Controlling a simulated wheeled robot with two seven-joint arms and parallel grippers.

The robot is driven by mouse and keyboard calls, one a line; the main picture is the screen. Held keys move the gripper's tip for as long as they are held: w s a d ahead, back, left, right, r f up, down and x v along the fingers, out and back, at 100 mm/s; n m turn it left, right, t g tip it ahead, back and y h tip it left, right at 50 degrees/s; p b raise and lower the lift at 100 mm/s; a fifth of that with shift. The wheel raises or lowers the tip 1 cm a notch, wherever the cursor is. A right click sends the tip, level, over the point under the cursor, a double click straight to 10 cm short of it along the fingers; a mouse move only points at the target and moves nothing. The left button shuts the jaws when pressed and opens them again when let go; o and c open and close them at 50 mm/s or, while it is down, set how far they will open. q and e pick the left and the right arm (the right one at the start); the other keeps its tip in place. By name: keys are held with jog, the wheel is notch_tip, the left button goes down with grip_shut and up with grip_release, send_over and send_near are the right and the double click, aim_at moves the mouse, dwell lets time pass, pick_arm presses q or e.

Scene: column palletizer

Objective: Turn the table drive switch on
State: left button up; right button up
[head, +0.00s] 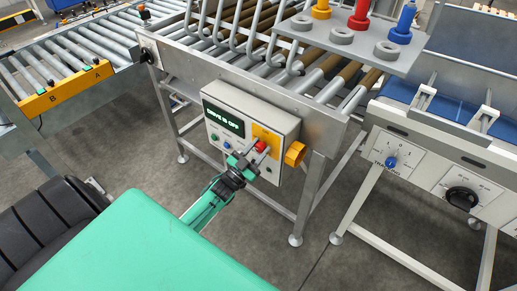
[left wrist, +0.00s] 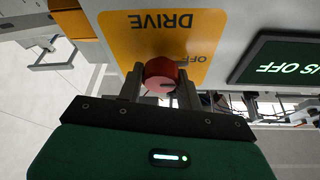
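The control box (head: 250,130) hangs on the conveyor's front frame. Its screen (head: 223,118) reads "DRIVE IS OFF". The red drive switch knob (head: 261,146) sits on a yellow plate (head: 266,136) beside the screen. In the left wrist view the knob (left wrist: 160,75) stands between my left gripper's two fingertips (left wrist: 161,82), in front of the yellow plate (left wrist: 185,30) marked DRIVE and OFF. Its pointer mark is partly visible. The fingers flank the knob closely; whether they press on it is unclear. My left gripper (head: 255,156) reaches the box from below. My right gripper is not in view.
Small buttons (head: 220,142) lie below the screen. Another panel with a blue knob (head: 391,162) and a black knob (head: 462,198) stands at right. Conveyor rollers (head: 200,45) run above the box.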

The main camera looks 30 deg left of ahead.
pick_arm(q)
jog(key=c, duration=0.4)
